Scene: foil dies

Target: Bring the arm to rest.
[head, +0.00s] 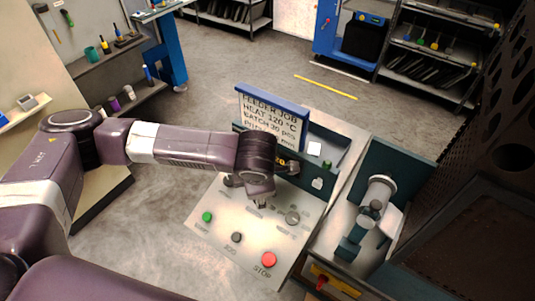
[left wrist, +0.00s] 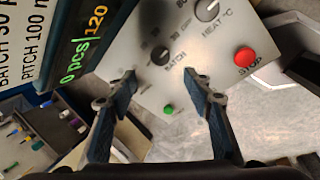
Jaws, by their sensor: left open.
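My left gripper (head: 261,204) hangs over the control panel (head: 225,235) in the head view. In the left wrist view my left gripper (left wrist: 164,84) has its two fingers spread apart with nothing between them. The batch knob (left wrist: 160,55) shows just beyond the fingertips, and I see no contact. The heat knob (left wrist: 207,10) is further up; it also shows in the head view (head: 292,218). A green button (head: 207,216), a dark button (head: 236,237) and a red stop button (head: 268,259) sit on the panel. My right gripper is not in view.
A job sign (head: 270,120) stands behind the panel, close to my wrist. A lit display (left wrist: 80,45) sits beside the panel face. A machine with a metal cylinder (head: 377,190) is at the right. Shelves (head: 430,50) line the back; open floor (head: 225,80) lies between.

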